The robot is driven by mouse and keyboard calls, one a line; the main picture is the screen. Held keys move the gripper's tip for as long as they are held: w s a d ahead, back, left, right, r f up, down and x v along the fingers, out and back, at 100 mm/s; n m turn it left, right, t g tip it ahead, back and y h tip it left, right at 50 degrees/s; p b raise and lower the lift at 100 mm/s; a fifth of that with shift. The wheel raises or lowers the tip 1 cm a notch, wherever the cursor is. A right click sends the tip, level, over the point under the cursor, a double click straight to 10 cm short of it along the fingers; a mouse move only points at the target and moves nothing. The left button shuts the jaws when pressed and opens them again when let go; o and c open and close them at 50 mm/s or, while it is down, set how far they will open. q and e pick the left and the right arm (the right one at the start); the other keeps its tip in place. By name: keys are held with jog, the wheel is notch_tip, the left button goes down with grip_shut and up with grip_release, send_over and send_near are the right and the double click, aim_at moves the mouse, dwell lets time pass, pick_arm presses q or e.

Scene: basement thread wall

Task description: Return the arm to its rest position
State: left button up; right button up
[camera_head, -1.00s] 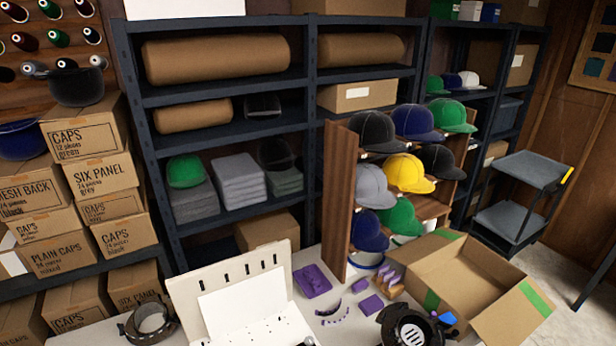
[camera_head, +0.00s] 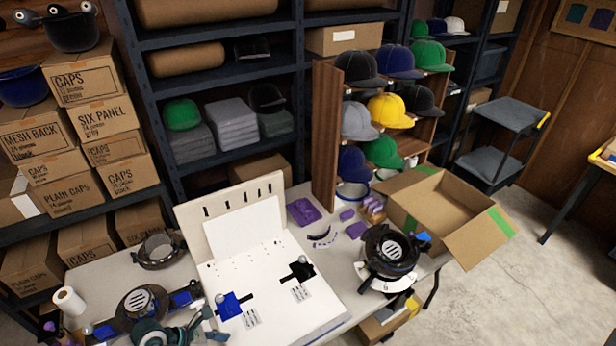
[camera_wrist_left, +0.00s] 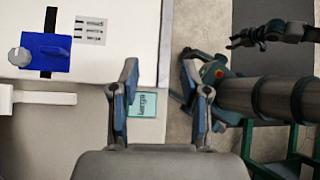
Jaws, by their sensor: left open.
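My left gripper (camera_head: 211,324) shows at the lower left of the head view, over the table's front edge. It is at the front left of the white board's blue clamp (camera_head: 228,306). In the left wrist view its two fingers (camera_wrist_left: 163,78) are spread apart with nothing between them. The blue clamp (camera_wrist_left: 42,52) lies to the upper left there, apart from the fingers. A dark claw-like shape (camera_wrist_left: 262,36) at the upper right of the wrist view looks like my right gripper. It is too small to tell its finger state.
The white board (camera_head: 285,318) lies on the table with a black clamp (camera_head: 300,272). Round cap frames (camera_head: 390,252) stand right and left of it. An open carton (camera_head: 440,205) is at the back right. A teal-edged card (camera_wrist_left: 146,104) lies near my left fingers. Floor (camera_head: 530,270) is clear at right.

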pick_arm(q)
jog(key=w+d+r+n+t+h, duration=0.3)
jog(key=d+r+n+t+h, duration=0.4)
jog(key=d+r+n+t, duration=0.4)
jog(key=s+a+f+n+y, duration=0.1)
jog(key=a+f+n+y, duration=0.55)
jog(key=n, duration=0.75)
jog(key=s+a+f+n+y, duration=0.1)
jog(key=a+f+n+y, duration=0.2)
jog(key=a+n+y, duration=0.65)
jog(key=s+d+f+n+g+h, duration=0.1)
jog(key=s+d+f+n+g, duration=0.2)
jog(key=s+f+n+g, duration=0.5)
jog(key=s+d+f+n+g, duration=0.25)
jog(key=s+d+f, duration=0.2)
jog(key=s, duration=0.65)
notch_tip(320, 180, down, 16)
jog(key=g, duration=0.1)
jog(key=s+f, duration=0.4)
jog(key=f, duration=0.5)
jog(key=s+a+f+g, duration=0.1)
jog(key=s+f, duration=0.3)
jog(key=f, duration=0.5)
jog(key=shift+a+f+m, duration=0.15)
jog(key=shift+a+m, duration=0.15)
